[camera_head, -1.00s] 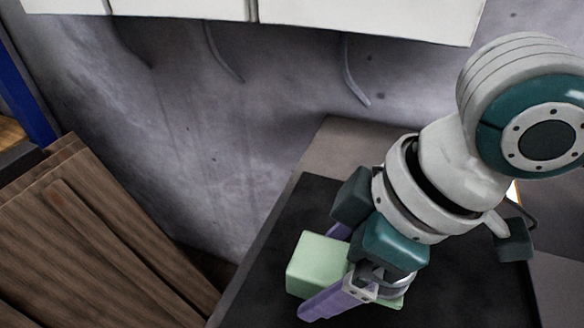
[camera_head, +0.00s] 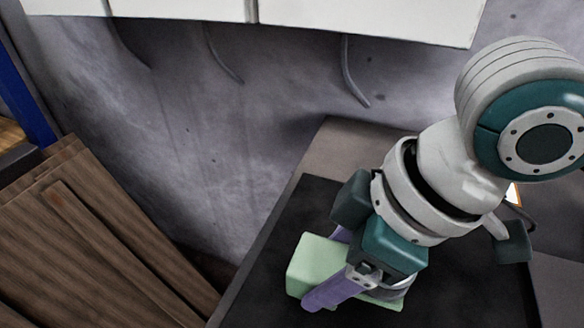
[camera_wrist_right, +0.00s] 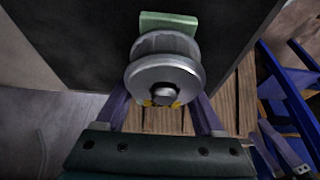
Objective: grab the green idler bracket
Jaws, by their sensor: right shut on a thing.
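The green idler bracket (camera_head: 316,260) is a pale green block on the black mat, low in the middle of the head view. Its green edge (camera_wrist_right: 168,21) also shows at the top of the wrist view, beyond a round grey metal roller (camera_wrist_right: 163,72). My right gripper (camera_head: 326,268) points down at it, with one purple finger on the near side and the other on the far side. The fingers are shut on the bracket. In the wrist view the roller sits between the fingers and hides their tips.
The black mat (camera_head: 300,205) lies on a grey table (camera_head: 350,140) against a concrete wall. Brown wooden boards (camera_head: 90,235) stand at the left, beside a blue post (camera_head: 25,100). A white cabinet (camera_head: 370,18) overhangs the wall at the top.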

